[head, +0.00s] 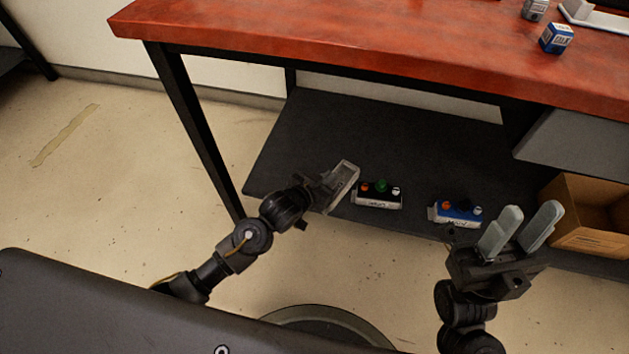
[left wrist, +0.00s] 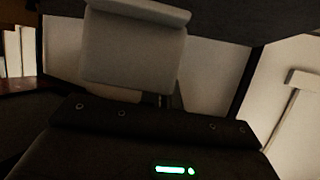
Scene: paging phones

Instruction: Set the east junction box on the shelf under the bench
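A black box (head: 377,196) with orange, green and white knobs and a white front label sits on the dark shelf (head: 300,130) under the bench, near its front edge. A blue box (head: 456,213) with knobs and a white label sits to its right on the shelf. I cannot read either label, so I cannot tell which is the east one. My left gripper (head: 341,186) is just left of the black box, seen side-on; its finger gap is unclear. A grey finger (left wrist: 133,50) shows in the left wrist view. My right gripper (head: 520,228) is open and empty, right of the blue box.
The red bench top (head: 330,40) overhangs the shelf. A black bench leg (head: 190,125) stands at the left. An open cardboard box (head: 590,240) is on the shelf at the right. A small blue carton (head: 556,38) stands on the bench. The shelf behind the boxes is clear.

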